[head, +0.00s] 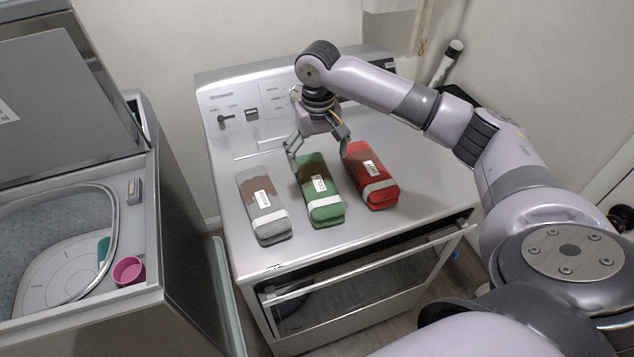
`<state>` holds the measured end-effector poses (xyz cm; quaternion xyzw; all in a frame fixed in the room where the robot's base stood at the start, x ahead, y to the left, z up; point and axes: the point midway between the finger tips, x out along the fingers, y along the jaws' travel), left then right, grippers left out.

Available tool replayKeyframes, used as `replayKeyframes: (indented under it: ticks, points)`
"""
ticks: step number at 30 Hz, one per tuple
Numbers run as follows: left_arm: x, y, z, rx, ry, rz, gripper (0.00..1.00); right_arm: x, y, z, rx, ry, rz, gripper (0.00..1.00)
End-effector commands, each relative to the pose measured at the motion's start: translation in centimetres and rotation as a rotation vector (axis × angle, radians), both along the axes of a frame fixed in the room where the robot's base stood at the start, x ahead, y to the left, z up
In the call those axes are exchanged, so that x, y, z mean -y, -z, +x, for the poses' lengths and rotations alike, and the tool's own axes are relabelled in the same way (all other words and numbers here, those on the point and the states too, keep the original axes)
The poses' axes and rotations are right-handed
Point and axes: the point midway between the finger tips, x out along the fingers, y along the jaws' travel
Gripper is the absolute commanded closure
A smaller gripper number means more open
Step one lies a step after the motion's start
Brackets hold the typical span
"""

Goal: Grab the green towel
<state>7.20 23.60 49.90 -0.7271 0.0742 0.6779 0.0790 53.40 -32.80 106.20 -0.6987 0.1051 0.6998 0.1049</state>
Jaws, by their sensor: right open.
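The green towel (322,200) is a folded bundle with a brown patch, a white label and a pale band. It lies on the white appliance top, between a grey towel and a red towel. My right gripper (317,152) is open at the far end of the green towel, one finger on each side, pointing down. I cannot tell whether the fingers touch it. The right arm comes in from the right. My left gripper is out of view.
The grey towel (263,208) lies left of the green one, and the red towel (373,176) lies close on its right. An open top-load washer (60,240) stands at left with a pink cup (128,270). The appliance top (420,200) is bare at right.

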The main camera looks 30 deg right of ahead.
Motion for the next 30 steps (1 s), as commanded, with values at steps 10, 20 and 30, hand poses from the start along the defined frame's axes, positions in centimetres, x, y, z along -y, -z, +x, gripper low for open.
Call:
replayKeyframes:
  ticks: [10,20,30]
  points:
    - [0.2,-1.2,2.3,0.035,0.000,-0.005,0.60,0.0,3.6,0.0,0.000,-0.001,0.000,0.12]
    - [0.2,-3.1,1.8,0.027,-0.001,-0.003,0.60,-0.3,7.9,-0.3,0.000,-0.001,0.000,0.12]
    - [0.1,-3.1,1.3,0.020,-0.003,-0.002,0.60,-0.3,8.6,-0.3,0.002,-0.002,-0.001,0.14]
